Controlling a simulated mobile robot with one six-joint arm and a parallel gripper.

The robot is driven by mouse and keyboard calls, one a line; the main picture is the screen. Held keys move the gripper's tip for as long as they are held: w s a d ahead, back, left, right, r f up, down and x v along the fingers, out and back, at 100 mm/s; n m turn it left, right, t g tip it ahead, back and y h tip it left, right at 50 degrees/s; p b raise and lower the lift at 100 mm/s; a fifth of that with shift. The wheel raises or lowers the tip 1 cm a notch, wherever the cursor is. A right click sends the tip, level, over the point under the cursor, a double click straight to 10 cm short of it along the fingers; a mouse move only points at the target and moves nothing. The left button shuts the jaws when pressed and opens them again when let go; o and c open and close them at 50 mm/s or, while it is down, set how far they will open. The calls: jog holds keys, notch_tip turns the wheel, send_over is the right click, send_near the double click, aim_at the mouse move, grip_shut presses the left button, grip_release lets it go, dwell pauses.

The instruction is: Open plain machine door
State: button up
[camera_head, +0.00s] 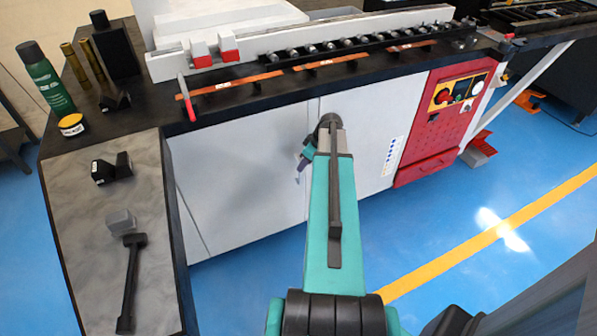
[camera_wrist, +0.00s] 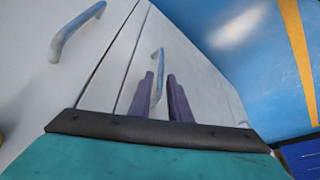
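The machine's plain white front doors (camera_head: 240,165) are flush and look shut, with a vertical seam near the middle. In the wrist view the white door panel (camera_wrist: 205,88) carries a bar handle (camera_wrist: 161,62). A second bar handle (camera_wrist: 76,30) is on the panel to the left, across the seam. My gripper (camera_wrist: 160,78) is open, its two purple fingers apart, pointing at the first handle. That handle shows between the fingertips; I cannot tell whether they touch it. In the head view my gripper (camera_head: 305,158) is mostly hidden behind my arm, close to the doors.
A red control panel (camera_head: 440,120) is on the machine's right. The dark worktop (camera_head: 140,110) holds a green bottle (camera_head: 45,78) and copper strips (camera_head: 315,65). A black tool (camera_head: 130,285) lies on the grey side surface. Blue floor before the doors is clear.

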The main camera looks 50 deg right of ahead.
send_over(299, 182)
jog(key=shift+w+d+f+p, duration=0.1)
jog(key=shift+d+f+p, duration=0.05)
jog(key=shift+f, duration=1.15)
jog(key=shift+w+d+f+p, duration=0.1)
jog(key=shift+d+f+p, duration=0.05)
jog(key=shift+f, duration=1.15)
grip_shut()
jog(key=shift+s+a, duration=0.1)
jog(key=shift+a, duration=0.05)
